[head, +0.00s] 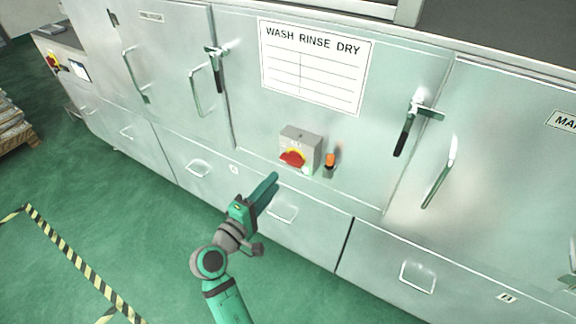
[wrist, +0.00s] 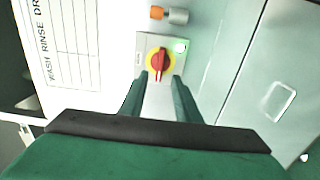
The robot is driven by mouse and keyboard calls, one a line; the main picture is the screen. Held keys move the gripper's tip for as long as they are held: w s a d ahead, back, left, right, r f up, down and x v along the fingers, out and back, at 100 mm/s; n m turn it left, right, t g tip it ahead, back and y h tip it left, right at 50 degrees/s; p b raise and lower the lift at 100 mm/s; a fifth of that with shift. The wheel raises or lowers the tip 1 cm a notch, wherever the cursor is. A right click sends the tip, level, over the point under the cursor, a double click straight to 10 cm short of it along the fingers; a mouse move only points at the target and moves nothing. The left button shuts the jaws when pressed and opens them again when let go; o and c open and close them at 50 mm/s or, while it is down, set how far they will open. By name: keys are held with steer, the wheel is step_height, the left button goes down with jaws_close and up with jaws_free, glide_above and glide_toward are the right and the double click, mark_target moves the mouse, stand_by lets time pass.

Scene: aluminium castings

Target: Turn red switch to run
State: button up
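The red switch (head: 292,158) is a red knob on a yellow round plate. It sits on a grey box (head: 304,136) fixed to the steel panel below the "WASH RINSE DRY" sheet. In the wrist view the red switch (wrist: 159,62) lies just ahead of my fingertips, roughly centred between them. My gripper (head: 271,182) is open and empty, below and left of the switch in the head view. In the wrist view my gripper (wrist: 160,77) shows its two fingers apart. A gap to the switch seems to remain. The position lettering is too small to read.
An orange-tipped fitting (head: 330,163) stands out right of the box. A black-handled latch (head: 407,128) is further right, and drawer handles (head: 283,213) protrude below. The "WASH RINSE DRY" sheet (head: 314,62) is above. A green-lit button (wrist: 180,47) sits beside the switch. Green floor in front is clear.

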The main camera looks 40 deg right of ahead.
mark_target(289, 164)
steer(key=x, duration=0.9)
steer(key=shift+w+d, duration=0.15)
steer(key=shift+d, duration=0.25)
jaws_close()
